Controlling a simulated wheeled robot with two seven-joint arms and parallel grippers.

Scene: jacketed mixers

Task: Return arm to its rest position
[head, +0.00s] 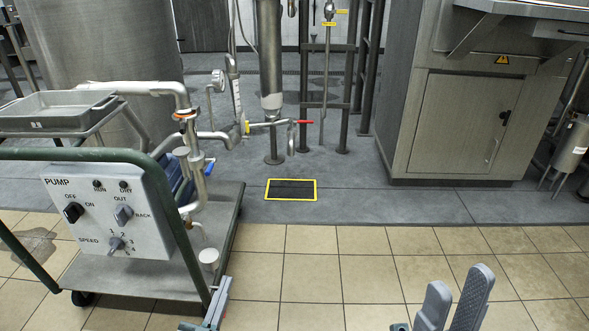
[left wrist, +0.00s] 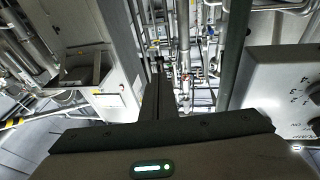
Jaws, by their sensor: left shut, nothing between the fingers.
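My left gripper (head: 217,303) is low in the head view, beside the right end of the pump cart. Its fingers are shut with nothing between them. In the left wrist view its dark fingers (left wrist: 158,97) stand together in the middle, apart from the things around them. My right gripper (head: 459,282) is at the bottom right of the head view, above the tiled floor. Its two grey fingers stand apart with nothing seen between them. Most of both arms is out of view.
The pump cart (head: 130,275) stands at the left, with a green handrail and a pump control panel (head: 105,215). The panel also shows in the left wrist view (left wrist: 285,90). Pipes and a grey cabinet (head: 465,120) stand behind. The middle tiled floor (head: 330,270) is clear.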

